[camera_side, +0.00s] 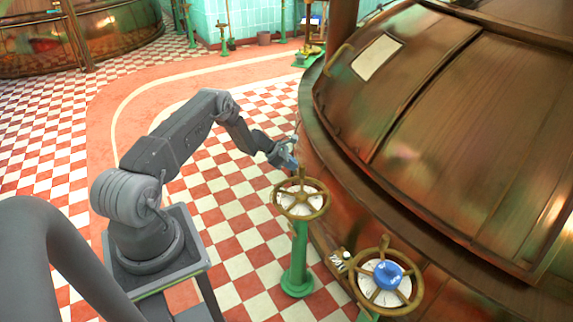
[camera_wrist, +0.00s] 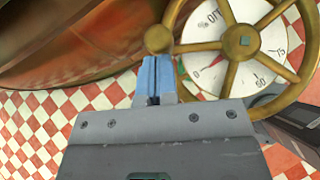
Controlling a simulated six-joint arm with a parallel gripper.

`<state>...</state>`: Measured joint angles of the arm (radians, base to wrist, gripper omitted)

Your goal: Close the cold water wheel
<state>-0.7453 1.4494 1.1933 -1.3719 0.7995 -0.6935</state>
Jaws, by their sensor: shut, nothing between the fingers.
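A brass handwheel (camera_side: 301,198) with a pale dial stands on a green post (camera_side: 299,258), in front of my gripper (camera_side: 287,158). A second brass wheel (camera_side: 362,262) with a blue hub (camera_side: 388,274) is lower right, by the kettle. I cannot read which one is marked cold water. In the wrist view the nearer wheel (camera_wrist: 243,50) has a round knob (camera_wrist: 158,38) on its rim and a white dial (camera_wrist: 205,28) with a red needle. My gripper (camera_wrist: 158,74) is shut and empty, its blue fingertips just beside the knob. I cannot tell whether they touch.
A large copper kettle (camera_side: 450,130) fills the right side, close beside both wheels. A small black and white piece (camera_side: 340,260) sits between the wheels. The checkered floor (camera_side: 235,215) around the green post is clear. Another copper vessel (camera_side: 110,35) is far left.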

